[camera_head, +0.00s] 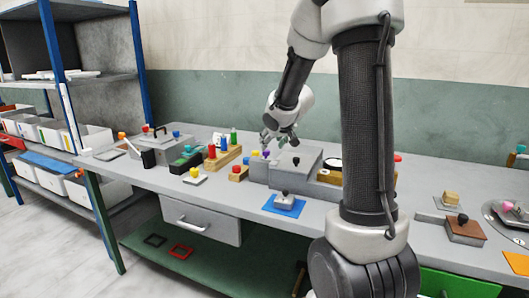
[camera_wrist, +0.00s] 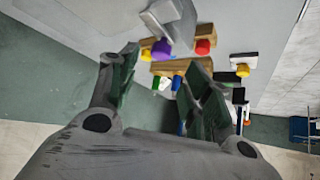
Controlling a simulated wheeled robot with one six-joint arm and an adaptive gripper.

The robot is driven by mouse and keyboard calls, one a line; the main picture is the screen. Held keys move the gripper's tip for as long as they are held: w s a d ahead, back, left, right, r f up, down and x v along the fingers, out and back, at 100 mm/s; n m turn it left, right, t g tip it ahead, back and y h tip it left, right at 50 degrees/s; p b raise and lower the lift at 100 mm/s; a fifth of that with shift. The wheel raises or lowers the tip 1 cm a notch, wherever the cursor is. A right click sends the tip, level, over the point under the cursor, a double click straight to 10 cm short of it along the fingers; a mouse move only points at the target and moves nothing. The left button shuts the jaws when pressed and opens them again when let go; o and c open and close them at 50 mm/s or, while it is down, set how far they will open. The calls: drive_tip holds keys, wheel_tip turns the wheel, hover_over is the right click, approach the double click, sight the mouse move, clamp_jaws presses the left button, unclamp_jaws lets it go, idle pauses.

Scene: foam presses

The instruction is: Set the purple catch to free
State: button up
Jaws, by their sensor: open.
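The purple catch (camera_head: 266,154) is a small purple knob on a grey press block (camera_head: 300,160) in the head view. In the wrist view the purple catch (camera_wrist: 161,48) shows between and just beyond my fingertips. My gripper (camera_head: 277,142) is open, pointing down close above the catch; its two fingers also show in the wrist view (camera_wrist: 168,58). I see nothing held between the fingers. Whether the fingers touch the catch cannot be told. The catch's setting is too small to read.
A red knob (camera_wrist: 203,47) on a wooden block is close beside the catch. A wooden stand (camera_head: 223,158) with coloured pegs is to the left. A black-knobbed part on a blue mat (camera_head: 284,213) is in front. The front left bench is mostly clear.

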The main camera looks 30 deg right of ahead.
drive_tip(key=x, duration=0.8)
drive_tip(key=shift+w+f, duration=0.2)
drive_tip(key=shift+w, duration=0.1)
clamp_jaws()
